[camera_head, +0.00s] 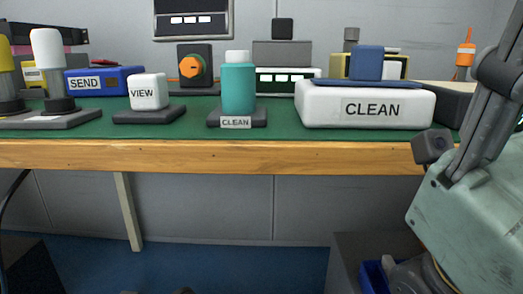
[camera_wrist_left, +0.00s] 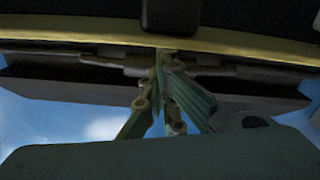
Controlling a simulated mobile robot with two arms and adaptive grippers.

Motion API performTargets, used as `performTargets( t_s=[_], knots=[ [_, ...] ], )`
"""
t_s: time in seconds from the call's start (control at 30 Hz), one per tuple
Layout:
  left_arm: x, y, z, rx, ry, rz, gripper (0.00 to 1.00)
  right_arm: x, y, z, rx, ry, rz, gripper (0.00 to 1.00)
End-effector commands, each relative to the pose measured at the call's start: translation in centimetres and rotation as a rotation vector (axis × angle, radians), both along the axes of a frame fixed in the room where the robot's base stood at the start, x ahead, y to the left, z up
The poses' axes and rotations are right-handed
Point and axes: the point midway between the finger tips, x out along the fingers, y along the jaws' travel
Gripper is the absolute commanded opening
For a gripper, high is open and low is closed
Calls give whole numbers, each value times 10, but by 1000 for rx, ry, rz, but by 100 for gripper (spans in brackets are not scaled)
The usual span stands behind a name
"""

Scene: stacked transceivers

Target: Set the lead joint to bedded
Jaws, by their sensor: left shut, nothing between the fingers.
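No part on the bench is labelled lead joint or bedded, so I cannot tell which thing it is. A teal cylinder with a white top (camera_head: 238,88) stands upright on a dark base marked CLEAN. Left of it is a white block (camera_head: 148,91) marked VIEW. An orange knob (camera_head: 190,67) sits on a dark upright box behind them. My left gripper (camera_wrist_left: 163,62) shows only in the left wrist view, shut and empty, near a yellowish edge. My right gripper is not in view.
The green-topped bench (camera_head: 180,125) has a wooden front edge (camera_head: 210,155). A white box (camera_head: 365,106) marked CLEAN carries a blue block (camera_head: 366,63). A blue box (camera_head: 110,81) marked SEND and a white-topped post (camera_head: 47,50) stand left. A blue bin (camera_head: 374,279) is low right.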

Motion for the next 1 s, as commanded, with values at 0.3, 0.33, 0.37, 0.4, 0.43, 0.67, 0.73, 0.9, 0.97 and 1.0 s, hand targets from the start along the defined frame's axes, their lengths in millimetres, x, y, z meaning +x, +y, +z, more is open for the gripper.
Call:
performTargets(
  t_s=[0.3,0.33,0.37,0.4,0.43,0.67,0.73,0.9,0.97,1.0],
  knots=[
    [0,0,0,0,0,0,0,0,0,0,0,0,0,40],
    [0,0,0,0,0,0,0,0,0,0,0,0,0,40],
    [0,0,0,0,0,0,0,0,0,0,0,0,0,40],
    [0,0,0,0,0,0,0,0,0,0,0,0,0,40],
    [0,0,0,0,0,0,0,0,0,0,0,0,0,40],
    [0,0,-2,0,0,0,0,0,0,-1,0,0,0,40],
    [0,0,-4,0,0,0,0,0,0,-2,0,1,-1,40],
    [0,0,-7,-1,0,-1,0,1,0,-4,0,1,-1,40],
    [0,0,-6,-1,0,-1,0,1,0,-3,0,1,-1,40],
    [0,0,-5,-1,0,-1,0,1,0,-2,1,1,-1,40]
  ],
)
